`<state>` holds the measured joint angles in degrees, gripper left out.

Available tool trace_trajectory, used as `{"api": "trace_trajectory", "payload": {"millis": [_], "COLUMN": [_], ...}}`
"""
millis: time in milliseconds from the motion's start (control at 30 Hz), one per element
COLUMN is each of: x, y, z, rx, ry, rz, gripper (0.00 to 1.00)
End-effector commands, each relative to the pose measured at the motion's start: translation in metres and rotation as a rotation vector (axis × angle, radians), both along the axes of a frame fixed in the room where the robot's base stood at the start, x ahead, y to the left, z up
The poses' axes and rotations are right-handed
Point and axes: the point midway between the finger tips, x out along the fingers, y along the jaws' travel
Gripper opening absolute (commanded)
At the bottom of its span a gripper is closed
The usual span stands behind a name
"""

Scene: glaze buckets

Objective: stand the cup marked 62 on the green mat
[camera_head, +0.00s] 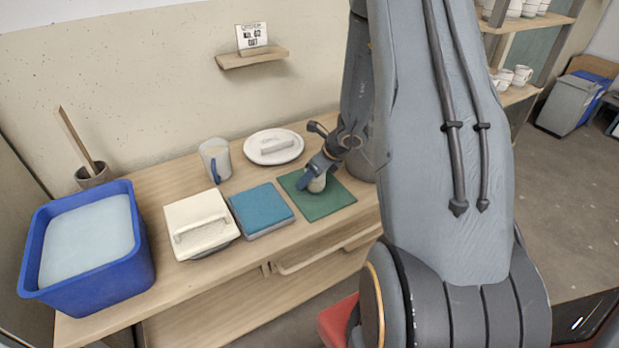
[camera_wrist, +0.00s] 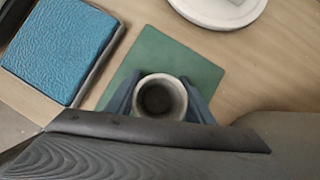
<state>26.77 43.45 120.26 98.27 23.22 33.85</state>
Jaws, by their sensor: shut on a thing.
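My gripper (camera_wrist: 160,108) is shut on a pale grey cup (camera_wrist: 148,79), with one finger on each side of it. The cup is upright over the green mat (camera_wrist: 180,60); whether its base touches the mat I cannot tell. In the head view the cup (camera_head: 317,184) shows below my gripper (camera_head: 312,178), over the middle of the green mat (camera_head: 325,208). My gripper hides part of it. No number can be read on the cup.
A blue pad (camera_head: 262,208) lies left of the mat. A lidded cream container (camera_head: 200,222), a blue tub (camera_head: 140,262), a jug (camera_head: 213,158) and a white plate (camera_head: 256,153) stand on the table. A small card (camera_head: 252,38) stands on the wall shelf.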

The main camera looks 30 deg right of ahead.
Motion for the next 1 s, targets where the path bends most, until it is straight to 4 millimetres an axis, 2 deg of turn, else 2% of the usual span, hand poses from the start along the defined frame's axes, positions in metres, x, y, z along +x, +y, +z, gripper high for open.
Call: {"api": "trace_trajectory", "payload": {"millis": [267,300,400,833,1000], "x": [0.001,0.0,0.0,0.0,-0.012], "y": [0.0,0.0,0.0,0.0,-0.007], "z": [-0.002,-0.003,-0.002,0.003,0.027], "rx": [0.0,0.0,0.0,0.0,-0.002], "ry": [-0.001,0.0,0.0,-0.001,-0.004], "rz": [0.0,0.0,0.0,0.001,-0.001], "gripper": [0.07,0.49,0.66,0.66,0.66]}}
